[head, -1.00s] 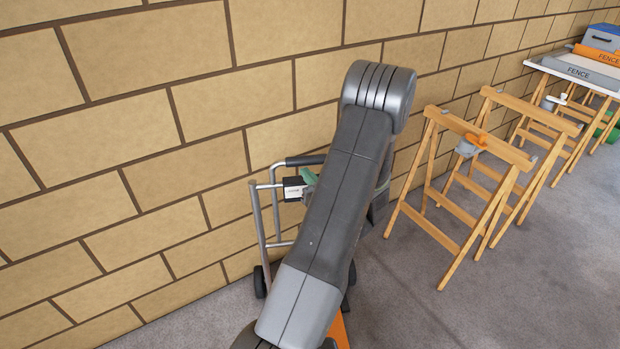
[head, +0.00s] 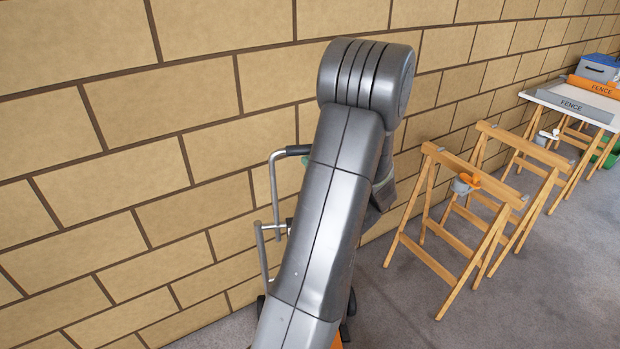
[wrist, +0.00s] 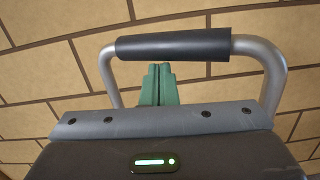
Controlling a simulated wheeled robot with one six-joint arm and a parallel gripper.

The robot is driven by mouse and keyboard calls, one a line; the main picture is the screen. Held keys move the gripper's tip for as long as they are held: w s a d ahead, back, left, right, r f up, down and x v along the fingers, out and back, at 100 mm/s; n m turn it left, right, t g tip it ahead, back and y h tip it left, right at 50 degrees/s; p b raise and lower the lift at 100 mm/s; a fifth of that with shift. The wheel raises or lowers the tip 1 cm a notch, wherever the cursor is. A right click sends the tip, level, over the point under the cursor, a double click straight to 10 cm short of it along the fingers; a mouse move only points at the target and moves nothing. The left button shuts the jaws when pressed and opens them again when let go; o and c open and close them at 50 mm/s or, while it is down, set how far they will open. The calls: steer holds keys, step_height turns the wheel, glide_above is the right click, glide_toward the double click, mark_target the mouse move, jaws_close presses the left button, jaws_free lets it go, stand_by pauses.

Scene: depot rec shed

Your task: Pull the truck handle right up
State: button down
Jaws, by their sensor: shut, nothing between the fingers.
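The truck handle is a silver tube loop with a black grip (head: 297,150) across its top, left of my arm in the head view. Its left tube stands well above the truck's lower frame (head: 260,255). In the wrist view the grip (wrist: 172,44) runs level across the top, with a bent tube at each end. My gripper (wrist: 157,66) has green fingers shut together and empty, tips just under the grip's middle. I cannot tell whether they touch it. In the head view my arm hides most of the truck and nearly all of my gripper.
A block wall (head: 120,150) stands close behind the truck. Wooden sawhorses (head: 455,210) stand to the right, with a white table (head: 545,97) bearing fence boards and a blue-lidded box beyond. The grey floor (head: 540,290) at the right front is clear.

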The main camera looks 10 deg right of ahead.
step_height(320, 180, up, 7)
steer(key=p, duration=0.2)
steer(key=shift+p, duration=0.3)
steer(key=shift+r, duration=0.1)
